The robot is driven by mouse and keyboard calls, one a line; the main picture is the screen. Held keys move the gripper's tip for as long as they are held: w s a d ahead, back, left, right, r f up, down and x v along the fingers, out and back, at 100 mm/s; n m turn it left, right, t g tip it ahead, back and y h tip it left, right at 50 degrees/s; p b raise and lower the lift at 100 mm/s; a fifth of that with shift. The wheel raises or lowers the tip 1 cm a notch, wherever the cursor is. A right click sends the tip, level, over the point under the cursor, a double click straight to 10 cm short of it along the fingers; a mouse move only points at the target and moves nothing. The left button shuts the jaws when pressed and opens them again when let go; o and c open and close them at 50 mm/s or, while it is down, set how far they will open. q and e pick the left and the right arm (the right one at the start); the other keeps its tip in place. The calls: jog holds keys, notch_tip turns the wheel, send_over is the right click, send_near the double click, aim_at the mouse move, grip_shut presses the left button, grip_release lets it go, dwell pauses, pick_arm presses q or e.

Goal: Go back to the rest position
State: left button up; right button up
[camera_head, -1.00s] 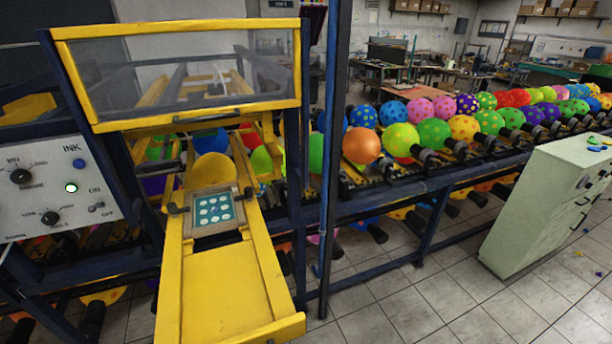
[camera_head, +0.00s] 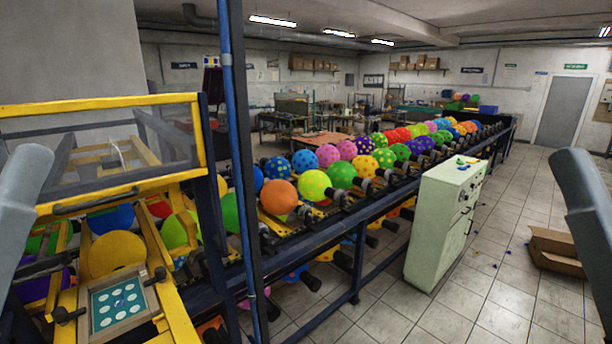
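A grey link of my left arm (camera_head: 18,215) shows at the left edge of the head view, and a grey link of my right arm (camera_head: 585,225) shows at the right edge. Neither gripper is in view, so I cannot see whether they are open or shut. The yellow printing machine (camera_head: 100,108) stands at the left with its clear-windowed guard. Its framed teal plate with white dots (camera_head: 120,299) lies at the lower left, below a yellow balloon (camera_head: 116,254).
A conveyor rack (camera_head: 365,232) with rows of coloured balloons runs back to the right. A pale green cabinet (camera_head: 440,225) stands beside it. A cardboard box (camera_head: 556,250) lies on the tiled floor (camera_head: 500,300) at the right.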

pick_arm(q)
notch_tip(320, 180, up, 18)
jog(key=f+p, duration=0.1)
jog(key=p, duration=1.4)
pick_arm(e)
notch_tip(320, 180, up, 18)
pick_arm(q)
notch_tip(320, 180, down, 17)
jog(key=b, duration=1.7)
jog(key=shift+r+h, duration=0.2)
jog(key=shift+h, duration=0.1)
pick_arm(e)
notch_tip(320, 180, down, 17)
jog(key=shift+f, duration=0.2)
